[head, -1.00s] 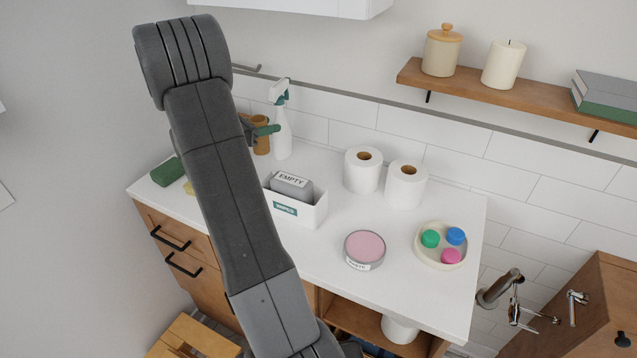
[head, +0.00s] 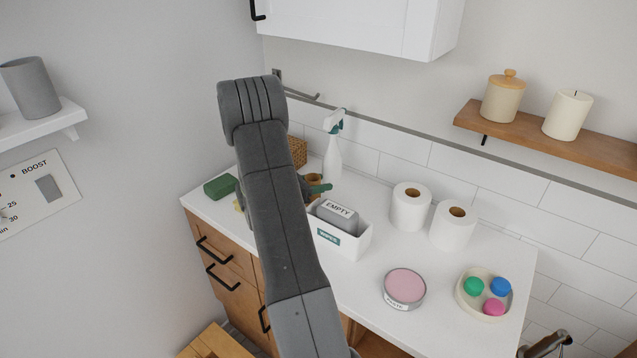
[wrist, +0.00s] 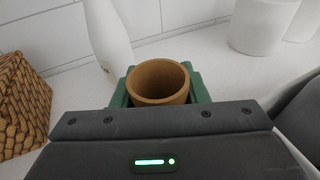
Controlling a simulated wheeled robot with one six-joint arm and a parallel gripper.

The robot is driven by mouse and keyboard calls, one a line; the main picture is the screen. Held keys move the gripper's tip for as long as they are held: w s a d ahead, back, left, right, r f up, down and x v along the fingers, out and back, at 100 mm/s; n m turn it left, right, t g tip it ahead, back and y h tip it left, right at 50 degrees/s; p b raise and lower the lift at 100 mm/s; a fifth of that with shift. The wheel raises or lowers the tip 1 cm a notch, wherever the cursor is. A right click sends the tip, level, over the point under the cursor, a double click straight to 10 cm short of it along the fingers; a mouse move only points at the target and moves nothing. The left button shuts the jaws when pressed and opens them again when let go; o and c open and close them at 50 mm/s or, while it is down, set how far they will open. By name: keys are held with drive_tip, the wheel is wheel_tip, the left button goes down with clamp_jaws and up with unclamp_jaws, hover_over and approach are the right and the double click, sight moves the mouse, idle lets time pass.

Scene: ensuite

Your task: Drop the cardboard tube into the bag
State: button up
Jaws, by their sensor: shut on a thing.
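The cardboard tube (wrist: 158,82) is a brown, open-topped cylinder. In the wrist view it stands upright between the green fingers of my gripper (wrist: 160,92), which is shut on it. In the head view, the tube (head: 314,183) and a green finger (head: 320,190) show just past my arm, over the back of the counter near the spray bottle. My arm hides most of the gripper there. I cannot tell whether the tube touches the counter. I see no bag in either view.
A white spray bottle (head: 333,160) and a wicker basket (wrist: 21,105) stand close by. A white wipes box (head: 341,238), two paper rolls (head: 410,207), a pink-topped tin (head: 404,288) and a tray of colored caps (head: 463,298) occupy the white counter (head: 460,335). A cabinet (head: 370,22) hangs above.

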drive_tip(key=shift+f, duration=0.15)
drive_tip(key=o, duration=0.9)
drive_tip(key=shift+o, duration=0.2)
drive_tip(key=shift+r, duration=0.2)
